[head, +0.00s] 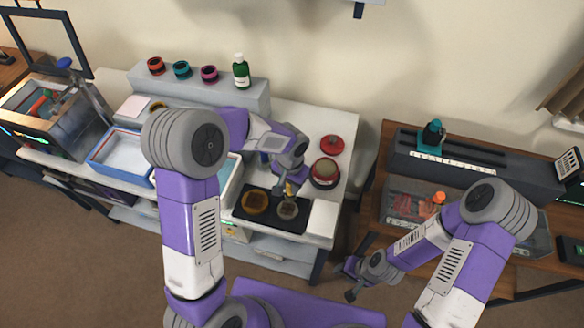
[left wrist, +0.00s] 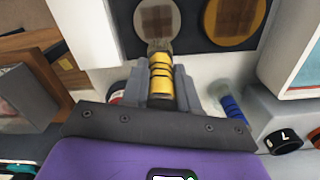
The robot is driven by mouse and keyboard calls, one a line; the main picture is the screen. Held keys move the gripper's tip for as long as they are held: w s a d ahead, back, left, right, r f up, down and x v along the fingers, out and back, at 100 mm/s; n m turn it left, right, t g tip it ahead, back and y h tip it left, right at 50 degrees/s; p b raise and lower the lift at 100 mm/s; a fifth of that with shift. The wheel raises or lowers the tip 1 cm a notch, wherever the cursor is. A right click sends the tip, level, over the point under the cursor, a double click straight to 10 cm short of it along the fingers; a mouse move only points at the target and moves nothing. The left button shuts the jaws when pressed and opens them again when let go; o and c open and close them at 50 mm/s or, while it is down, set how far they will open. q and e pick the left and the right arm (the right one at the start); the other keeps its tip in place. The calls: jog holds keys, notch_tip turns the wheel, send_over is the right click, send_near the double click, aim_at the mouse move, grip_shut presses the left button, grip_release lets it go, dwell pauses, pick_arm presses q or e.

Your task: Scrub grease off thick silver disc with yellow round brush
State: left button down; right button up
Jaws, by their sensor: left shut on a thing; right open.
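The silver disc (head: 288,210) lies on a black mat (head: 268,222) at the front of the white bench. It also shows at the top of the left wrist view (left wrist: 157,17), with a brownish patch on its face. My left gripper (head: 285,184) is shut on the yellow round brush (left wrist: 161,82). The brush's bristles (left wrist: 160,47) point at the disc and overlap its near edge in the left wrist view; I cannot tell whether they touch. My right gripper (head: 352,280) is open and empty, low in front of the gap between the benches.
An amber disc (head: 255,202) lies beside the silver one on the mat. A white block (head: 322,218) stands right of the mat, red round parts (head: 325,172) behind it. A green bottle (head: 241,72) stands on the rear shelf.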

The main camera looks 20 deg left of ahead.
pick_arm(q)
jog(key=shift+s+r+p, duration=0.2)
jog(key=shift+r+p, duration=0.05)
jog(key=shift+r, duration=0.35)
jog(key=shift+s+r+p, duration=0.15)
jog(key=shift+r+p, duration=0.1)
jog(key=shift+r, duration=0.35)
notch_tip(320, 180, up, 2)
jog(key=shift+w+r+p, duration=0.1)
jog(key=shift+w+p, duration=0.05)
jog(key=shift+p, duration=0.65)
jog(key=shift+r+p, duration=0.75)
jog(key=shift+r, duration=0.3)
pick_arm(e)
jog(key=r, duration=0.4)
jog(key=shift+s+r, duration=0.2)
jog(key=shift+r, duration=0.2)
